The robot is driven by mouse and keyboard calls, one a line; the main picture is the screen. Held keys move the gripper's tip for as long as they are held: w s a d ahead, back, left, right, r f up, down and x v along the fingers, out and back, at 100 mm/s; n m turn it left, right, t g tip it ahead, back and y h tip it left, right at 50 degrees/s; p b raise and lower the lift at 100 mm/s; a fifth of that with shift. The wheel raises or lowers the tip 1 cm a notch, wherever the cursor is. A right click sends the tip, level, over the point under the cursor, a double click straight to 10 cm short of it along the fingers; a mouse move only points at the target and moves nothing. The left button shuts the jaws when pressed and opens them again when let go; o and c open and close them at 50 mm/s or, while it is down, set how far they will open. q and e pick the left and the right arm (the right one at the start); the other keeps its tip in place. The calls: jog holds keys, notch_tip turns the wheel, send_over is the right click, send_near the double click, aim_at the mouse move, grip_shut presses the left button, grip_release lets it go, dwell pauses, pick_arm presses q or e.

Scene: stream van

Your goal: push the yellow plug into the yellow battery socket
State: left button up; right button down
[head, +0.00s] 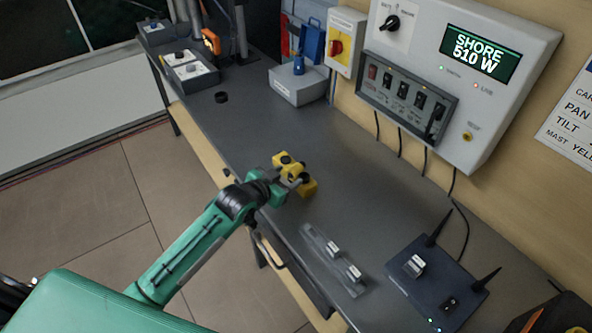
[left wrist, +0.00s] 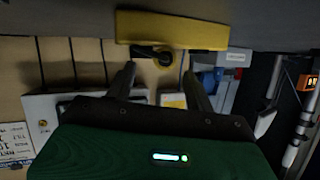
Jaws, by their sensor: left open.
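A yellow block (head: 308,187) sits on the grey desk, partly hidden behind my left gripper; its other end shows beyond the fingers with a dark round spot. In the left wrist view, which is upside down, the yellow block (left wrist: 190,30) spans the top centre. A short dark piece with a yellow ring (left wrist: 163,58) shows at its face, between my fingers. I cannot tell which part is plug and which is socket, or whether they are joined. My left gripper (head: 290,176) is open, its fingertips (left wrist: 160,68) close to the block. My right gripper is not in view.
A wall panel (head: 500,80) with a display, knob and switches hangs behind the desk (head: 240,130). A clear holder (head: 325,255) with small grey pieces and a dark box with antennas (head: 435,280) stand right of my arm. The desk's middle is mostly free.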

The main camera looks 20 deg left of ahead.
aim_at(291, 175)
pick_arm(q)
jog(key=x, duration=0.3)
jog(key=shift+w+a+f+p, duration=0.15)
jog(key=shift+w+p, duration=0.15)
jog(key=shift+w+f, duration=0.25)
jog(key=shift+w, duration=0.05)
grip_shut()
jog(key=shift+f, duration=0.1)
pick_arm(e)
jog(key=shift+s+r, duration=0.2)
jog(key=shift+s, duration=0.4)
pick_arm(q)
jog(key=shift+s+f, duration=0.1)
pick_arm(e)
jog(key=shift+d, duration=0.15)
